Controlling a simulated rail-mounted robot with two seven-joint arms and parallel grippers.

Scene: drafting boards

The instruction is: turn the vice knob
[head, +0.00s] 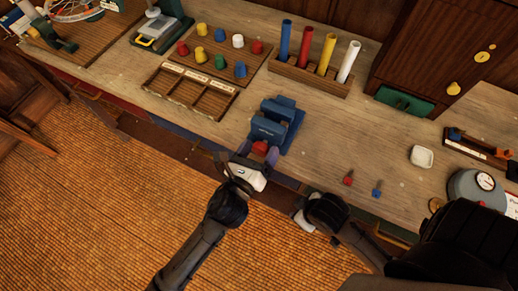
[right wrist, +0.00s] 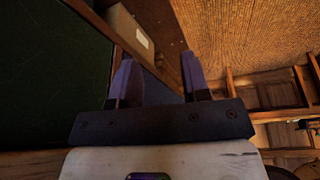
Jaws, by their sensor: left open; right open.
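The blue vice (head: 272,126) stands at the front edge of the wooden bench. Its red knob (head: 260,147) faces the front. My left gripper (head: 258,157) is open at the knob, with a purple finger on either side of it. I cannot tell whether the fingers touch the knob. My right gripper (right wrist: 160,82) is open and empty in the right wrist view, with its two purple fingers apart. In the head view, the right hand is low in front of the bench edge, and its fingers are not clearly seen there.
A red key-like piece (head: 348,178), a blue one (head: 377,188) and a white dish (head: 421,157) lie to the right. A dial gauge (head: 478,187) stands farther right.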

